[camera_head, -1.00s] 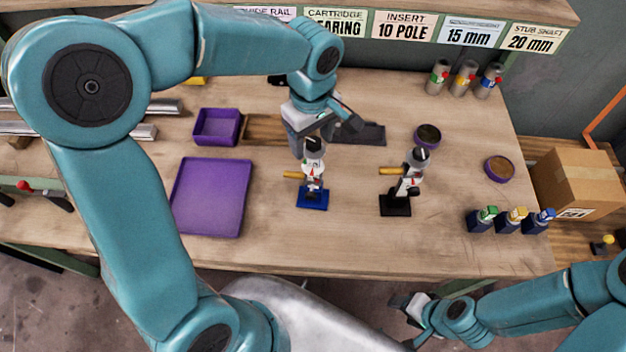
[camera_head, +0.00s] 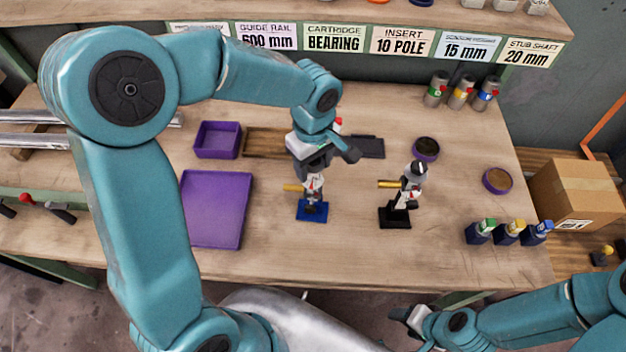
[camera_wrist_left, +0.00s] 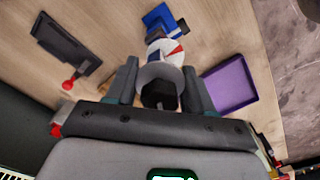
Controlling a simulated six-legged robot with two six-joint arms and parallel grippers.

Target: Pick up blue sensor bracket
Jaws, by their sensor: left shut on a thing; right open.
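The blue sensor bracket (camera_head: 312,211) stands upright on the table, with a blue base, a white and red body and a yellow rod to its left. In the left wrist view its blue base (camera_wrist_left: 160,18) shows beyond a grey, black-topped cylinder (camera_wrist_left: 160,84). My left gripper (camera_head: 314,172) is over the bracket's top and hides it in the head view. In the left wrist view my left gripper's fingers (camera_wrist_left: 158,72) are shut on the grey top part. My right gripper (camera_head: 408,316) is open and empty near the front edge, apart from the table objects.
A similar black-based bracket (camera_head: 396,216) stands to the right. A purple tray (camera_head: 216,210) and a purple bin (camera_head: 217,140) lie to the left. A dark flat plate (camera_head: 370,146) lies behind. Small bottles (camera_head: 508,233) stand at the right. The front middle is clear.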

